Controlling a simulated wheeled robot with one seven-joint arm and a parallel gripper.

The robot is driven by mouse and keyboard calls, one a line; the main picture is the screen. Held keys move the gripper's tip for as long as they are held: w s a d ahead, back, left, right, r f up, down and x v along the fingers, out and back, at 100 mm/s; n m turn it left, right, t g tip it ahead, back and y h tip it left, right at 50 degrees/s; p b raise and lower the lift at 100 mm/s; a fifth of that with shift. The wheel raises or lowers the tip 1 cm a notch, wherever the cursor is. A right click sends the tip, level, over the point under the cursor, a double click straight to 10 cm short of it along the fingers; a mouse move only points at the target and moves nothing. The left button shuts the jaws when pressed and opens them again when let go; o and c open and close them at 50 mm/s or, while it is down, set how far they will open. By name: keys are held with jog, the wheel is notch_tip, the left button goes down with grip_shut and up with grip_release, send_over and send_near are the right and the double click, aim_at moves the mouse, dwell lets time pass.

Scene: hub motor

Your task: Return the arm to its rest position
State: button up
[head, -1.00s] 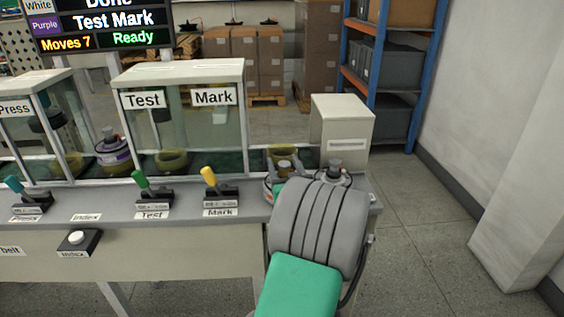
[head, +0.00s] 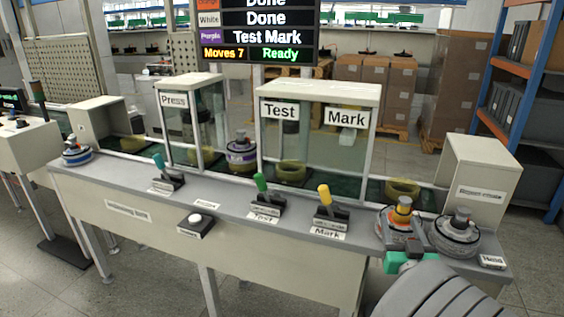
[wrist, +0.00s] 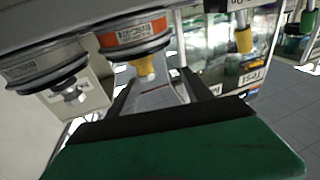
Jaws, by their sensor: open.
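My grey arm link (head: 440,295) fills the lower right of the head view, so the arm is reached out over the bench.
A grey hub motor (head: 455,232) stands right of the orange one, near the reject crate box (head: 480,180). Test lever (head: 262,190) and Mark lever (head: 326,200) stand left of my gripper. A glass-sided booth (head: 320,90) stands behind them. The floor in front (head: 150,285) is clear.

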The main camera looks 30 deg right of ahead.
jog(key=w+a+n+g+y+p, duration=0.2)
jog(key=w+a+n+y+p, duration=0.35)
jog(key=a, duration=0.65)
jog(key=w+a+n+g+y+p, duration=0.25)
jog(key=w+a+y, duration=0.45)
jog(key=a, duration=0.4)
jog(key=s+a+r+g+p, duration=0.3)
jog(key=s+a+g+p, duration=0.1)
jog(key=a, duration=0.4)
jog(key=s+a+r+g+h+p, duration=0.1)
jog(key=s+a+r+g+p, duration=0.2)
jog(key=a, duration=0.5)
jog(key=s+r+p, duration=0.1)
jog(key=s+p, duration=0.1)
jog(key=s, duration=0.1)
jog(key=shift+s+a+r+m+g+p, duration=0.25)
jog(key=shift+s+m+g+p, duration=0.05)
jog(key=shift+s+g+p, duration=0.1)
